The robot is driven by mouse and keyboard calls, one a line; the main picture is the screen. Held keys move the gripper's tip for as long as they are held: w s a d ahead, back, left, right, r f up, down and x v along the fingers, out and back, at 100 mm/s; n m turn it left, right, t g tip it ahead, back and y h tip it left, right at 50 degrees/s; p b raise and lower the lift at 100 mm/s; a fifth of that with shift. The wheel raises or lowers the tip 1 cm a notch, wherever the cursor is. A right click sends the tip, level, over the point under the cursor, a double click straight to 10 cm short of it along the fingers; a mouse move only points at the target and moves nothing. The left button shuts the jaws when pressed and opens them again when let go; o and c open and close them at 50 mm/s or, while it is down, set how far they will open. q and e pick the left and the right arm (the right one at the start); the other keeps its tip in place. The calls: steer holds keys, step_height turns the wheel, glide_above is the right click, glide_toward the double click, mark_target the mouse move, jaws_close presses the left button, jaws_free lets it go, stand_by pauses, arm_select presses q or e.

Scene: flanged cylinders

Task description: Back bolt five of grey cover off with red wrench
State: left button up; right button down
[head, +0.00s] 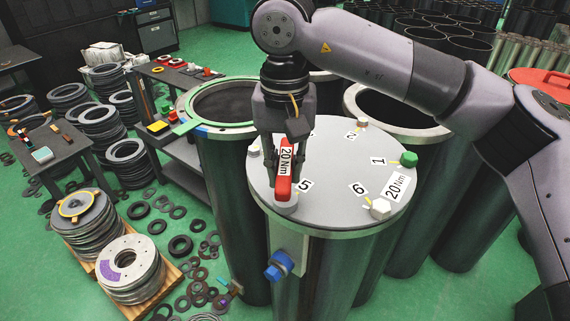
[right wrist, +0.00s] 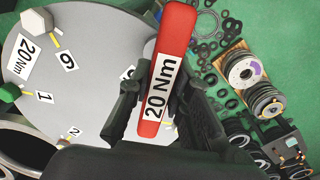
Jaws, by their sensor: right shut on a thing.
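The grey cover (head: 325,165) lies on top of a dark flanged cylinder, with number labels around its rim; it also shows in the wrist view (right wrist: 90,75). My right gripper (head: 284,180) points down over the cover's left part, shut on the red wrench (head: 284,188). The wrench carries a "20 Nm" label and stands upright; it also shows in the right wrist view (right wrist: 178,40). Its lower end is at bolt five (head: 286,205), beside label 5; the bolt is mostly hidden, and I cannot tell how fully they are engaged. My left gripper is not in view.
A white hex bolt (head: 380,207) sits by label 6, a green bolt (head: 409,160) by label 1 and a pale bolt (head: 362,123) by label 2. A blue bolt (head: 279,265) sticks out of the cylinder's front bracket. Open cylinders stand close behind; ring stacks (head: 130,265) are at left.

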stand_by(0.5)
steer(key=shift+r+p, duration=2.05)
steer(key=shift+r, duration=1.1)
